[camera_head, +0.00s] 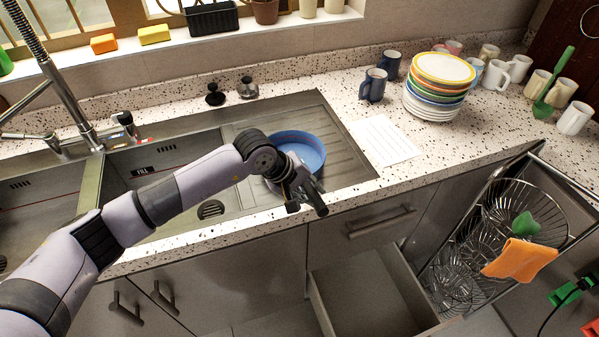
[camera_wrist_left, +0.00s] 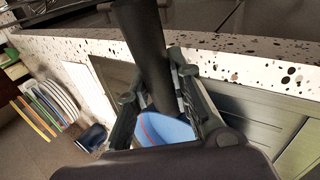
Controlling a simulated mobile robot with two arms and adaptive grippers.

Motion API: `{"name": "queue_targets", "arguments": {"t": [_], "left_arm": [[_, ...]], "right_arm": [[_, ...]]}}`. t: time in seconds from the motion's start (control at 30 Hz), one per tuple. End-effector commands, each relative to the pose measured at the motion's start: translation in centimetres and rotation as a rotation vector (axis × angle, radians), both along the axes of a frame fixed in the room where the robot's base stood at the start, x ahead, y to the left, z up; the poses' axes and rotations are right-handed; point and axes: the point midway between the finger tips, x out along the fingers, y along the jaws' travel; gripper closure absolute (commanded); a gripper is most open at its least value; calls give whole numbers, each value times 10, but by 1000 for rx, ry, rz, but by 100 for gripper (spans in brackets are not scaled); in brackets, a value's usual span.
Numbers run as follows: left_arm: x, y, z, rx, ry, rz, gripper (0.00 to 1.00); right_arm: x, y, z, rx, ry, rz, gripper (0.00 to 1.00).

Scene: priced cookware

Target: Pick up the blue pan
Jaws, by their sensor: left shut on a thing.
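The blue pan (camera_head: 301,147) sits on the ribbed steel drainboard to the right of the sink basins, in the head view. My left gripper (camera_head: 308,196) is at the pan's near side, over the counter's front edge. In the left wrist view the gripper (camera_wrist_left: 172,92) is shut on the pan's dark handle (camera_wrist_left: 145,45), which runs between the two fingers. Part of the blue pan bowl (camera_wrist_left: 165,128) shows behind the fingers. The arm hides some of the pan in the head view. My right gripper is not in view.
A stack of coloured plates (camera_head: 437,88) and several mugs stand on the counter to the right. A white sheet (camera_head: 384,140) lies beside the drainboard. An open drawer (camera_head: 365,295) and a pulled-out wire rack (camera_head: 480,250) jut out below the counter.

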Motion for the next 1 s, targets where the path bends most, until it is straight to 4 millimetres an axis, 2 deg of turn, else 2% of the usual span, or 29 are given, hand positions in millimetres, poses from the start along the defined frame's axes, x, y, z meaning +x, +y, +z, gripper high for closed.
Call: {"name": "queue_targets", "arguments": {"t": [0.27,0.47,0.57,1.0], "left_arm": [[2,-1,8,-4,-7,-1,100],[2,-1,29,-3,-10,-2,100],[2,-1,49,-4,-12,-3,100],[2,-1,156,-4,-10,0,100]], "right_arm": [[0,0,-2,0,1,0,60],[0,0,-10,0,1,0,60],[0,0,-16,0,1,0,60],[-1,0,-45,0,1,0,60]]}}
